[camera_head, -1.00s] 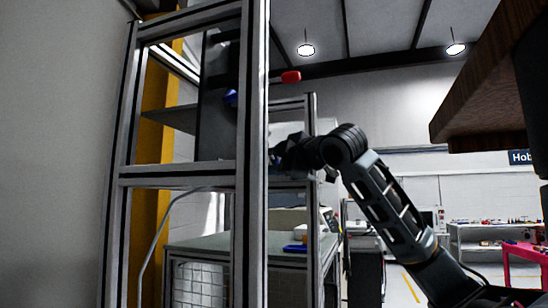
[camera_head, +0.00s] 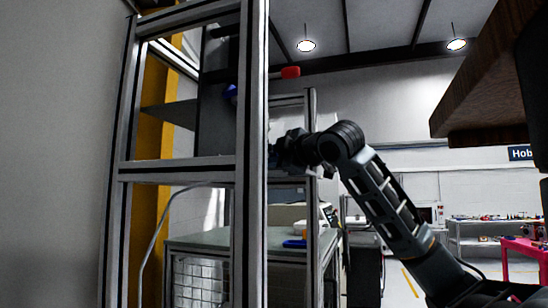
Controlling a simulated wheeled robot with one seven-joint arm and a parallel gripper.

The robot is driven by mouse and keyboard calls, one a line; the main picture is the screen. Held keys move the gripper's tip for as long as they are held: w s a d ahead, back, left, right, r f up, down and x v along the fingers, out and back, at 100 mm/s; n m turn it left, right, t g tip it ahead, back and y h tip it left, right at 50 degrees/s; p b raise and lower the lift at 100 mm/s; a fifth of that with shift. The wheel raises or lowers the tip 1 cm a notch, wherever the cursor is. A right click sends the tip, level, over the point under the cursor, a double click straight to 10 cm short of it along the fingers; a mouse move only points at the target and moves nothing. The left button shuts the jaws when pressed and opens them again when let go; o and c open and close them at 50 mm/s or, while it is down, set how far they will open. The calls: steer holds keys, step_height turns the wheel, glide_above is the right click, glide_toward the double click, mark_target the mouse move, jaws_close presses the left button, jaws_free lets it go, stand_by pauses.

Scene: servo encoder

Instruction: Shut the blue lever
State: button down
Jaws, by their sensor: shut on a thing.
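A small blue part (camera_head: 231,92), which looks like the blue lever, shows on the dark panel (camera_head: 214,125) inside the metal frame. The front post hides what lies to its right, so I cannot tell the lever's full shape or angle. My gripper (camera_head: 275,154) is at the post's right edge, below and to the right of the blue part. Its fingertips are mostly hidden behind the post. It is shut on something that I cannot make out.
The metal frame's thick post (camera_head: 253,200) stands in front of the panel. A red knob (camera_head: 290,72) sticks out to its right, above my gripper. A wooden board (camera_head: 490,95) overhangs at the upper right. A workbench (camera_head: 215,240) stands behind the frame.

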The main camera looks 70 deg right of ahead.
steer(key=shift+f+n+t+b, duration=0.1)
steer(key=shift+n+t+b, duration=0.3)
steer(key=shift+b, duration=0.5)
steer(key=shift+r+n+b, duration=0.2)
steer(key=shift+n+b, duration=0.2)
steer(key=shift+b, duration=0.15)
steer(key=shift+r+n+t+b, duration=0.6)
steer(key=shift+r+n, duration=0.05)
steer(key=shift+n, duration=0.15)
steer(key=c, duration=1)
jaws_free()
steer(key=shift+s, duration=0.1)
steer(key=b+v, duration=0.2)
steer(key=v, duration=0.5)
steer(key=shift+s+a+f, duration=0.15)
steer(key=shift+s+a, duration=0.05)
steer(key=shift+a, duration=0.05)
